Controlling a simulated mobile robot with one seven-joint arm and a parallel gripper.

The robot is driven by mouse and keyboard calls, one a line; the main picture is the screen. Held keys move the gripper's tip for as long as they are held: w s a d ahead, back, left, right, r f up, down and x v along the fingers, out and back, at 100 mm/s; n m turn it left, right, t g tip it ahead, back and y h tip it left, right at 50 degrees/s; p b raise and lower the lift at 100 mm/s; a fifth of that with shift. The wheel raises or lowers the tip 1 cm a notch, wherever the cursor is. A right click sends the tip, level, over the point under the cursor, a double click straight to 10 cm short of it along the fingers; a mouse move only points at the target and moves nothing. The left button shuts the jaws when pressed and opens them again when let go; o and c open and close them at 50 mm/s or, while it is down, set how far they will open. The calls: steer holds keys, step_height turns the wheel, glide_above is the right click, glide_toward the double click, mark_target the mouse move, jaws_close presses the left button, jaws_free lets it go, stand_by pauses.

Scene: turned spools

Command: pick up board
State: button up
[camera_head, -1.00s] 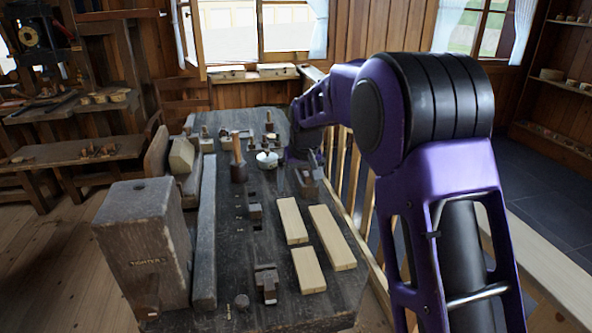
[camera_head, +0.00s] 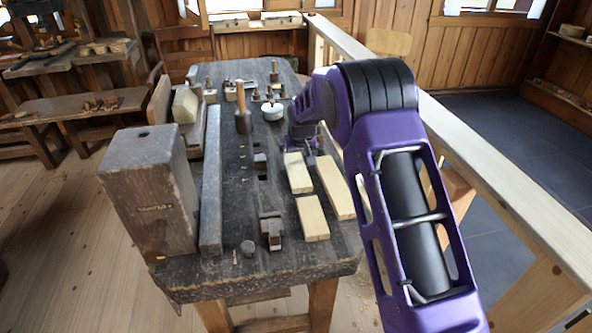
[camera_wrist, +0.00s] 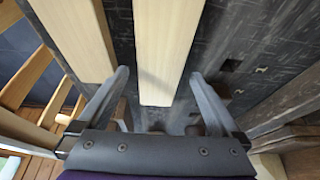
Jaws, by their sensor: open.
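Three pale wooden boards lie on the dark workbench: a short far board (camera_head: 298,173), a short near board (camera_head: 312,218) and a longer right board (camera_head: 336,189). My gripper (camera_head: 306,148) is at the far end of the short far board, partly hidden by my arm in the head view. In the wrist view my gripper (camera_wrist: 160,73) is open, with one finger on each side of a pale board (camera_wrist: 166,40). Gaps show between the fingers and this board. A second pale board (camera_wrist: 75,35) lies left of the left finger. The gripper's height above the bench is hard to tell.
The workbench (camera_head: 235,195) also carries a large wooden block (camera_head: 150,190), a long grey beam (camera_head: 211,180), a mallet (camera_head: 242,112), a white pot (camera_head: 272,110) and a small dark fixture (camera_head: 271,230). A wooden railing (camera_head: 480,160) runs along the right.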

steer(key=shift+x, duration=1.05)
